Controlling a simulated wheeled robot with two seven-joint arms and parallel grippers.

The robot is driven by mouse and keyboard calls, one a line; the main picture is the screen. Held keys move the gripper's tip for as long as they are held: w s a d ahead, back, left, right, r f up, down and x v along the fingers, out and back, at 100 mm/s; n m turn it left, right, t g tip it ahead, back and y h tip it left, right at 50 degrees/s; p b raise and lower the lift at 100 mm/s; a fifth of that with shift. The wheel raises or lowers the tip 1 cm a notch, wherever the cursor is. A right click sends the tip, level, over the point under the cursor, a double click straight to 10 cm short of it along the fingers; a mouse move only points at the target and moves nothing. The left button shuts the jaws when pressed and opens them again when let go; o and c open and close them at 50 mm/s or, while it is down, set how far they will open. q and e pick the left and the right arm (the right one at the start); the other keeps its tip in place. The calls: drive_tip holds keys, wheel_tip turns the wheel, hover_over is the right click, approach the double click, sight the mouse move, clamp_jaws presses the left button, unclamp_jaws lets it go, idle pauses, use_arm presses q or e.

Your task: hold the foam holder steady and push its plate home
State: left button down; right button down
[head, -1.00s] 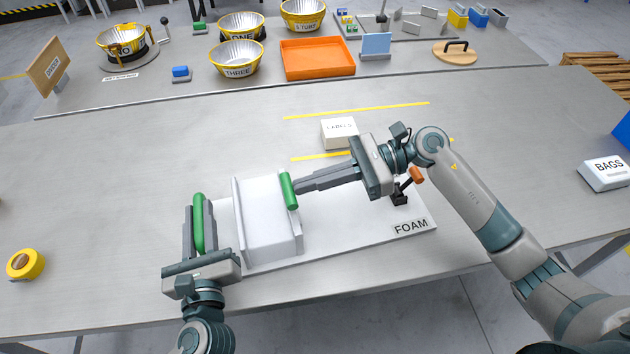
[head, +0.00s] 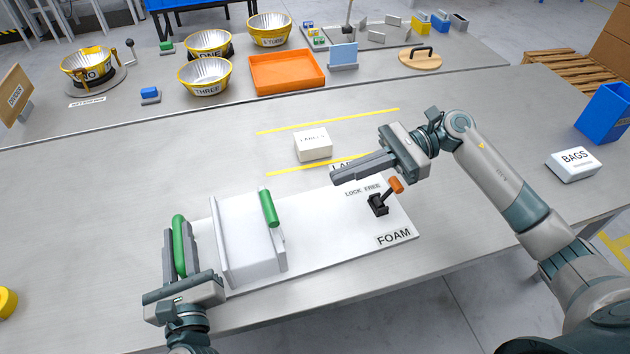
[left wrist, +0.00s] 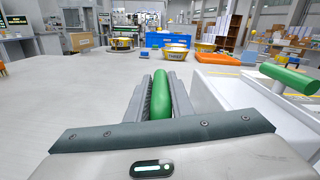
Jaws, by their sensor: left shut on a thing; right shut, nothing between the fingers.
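The foam holder (head: 335,235) is a white board marked FOAM with a white trough (head: 222,240) at its left end. A white plate with a green handle (head: 269,208) stands at the trough's right side; the handle also shows in the left wrist view (left wrist: 289,78). The gap inside the trough is hard to judge. My left gripper (head: 176,228) is shut on the green grip bar (head: 179,245) at the holder's left; the bar is upright between its fingers in the left wrist view (left wrist: 161,95). My right gripper (head: 334,177) is shut and empty, apart from the plate handle.
A black lever with an orange knob (head: 397,185) stands on the board near the LOCK FREE label, below my right gripper. A white labels box (head: 313,145) lies behind the holder. A BAGS box (head: 574,165) and blue bin (head: 606,112) are right. The left table is mostly clear.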

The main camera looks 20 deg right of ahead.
sight(182, 275)
use_arm(q)
drive_tip(key=shift+f, duration=0.4)
idle(0.8)
drive_tip(key=c, duration=1.5)
unclamp_jaws()
drive_tip(key=shift+a+r, duration=0.1)
drive_tip(key=shift+r, duration=0.1)
drive_tip(key=s, duration=1)
drive_tip(key=shift+s+d, duration=0.1)
drive_tip(key=shift+d, duration=0.25)
drive_tip(key=shift+s, duration=0.85)
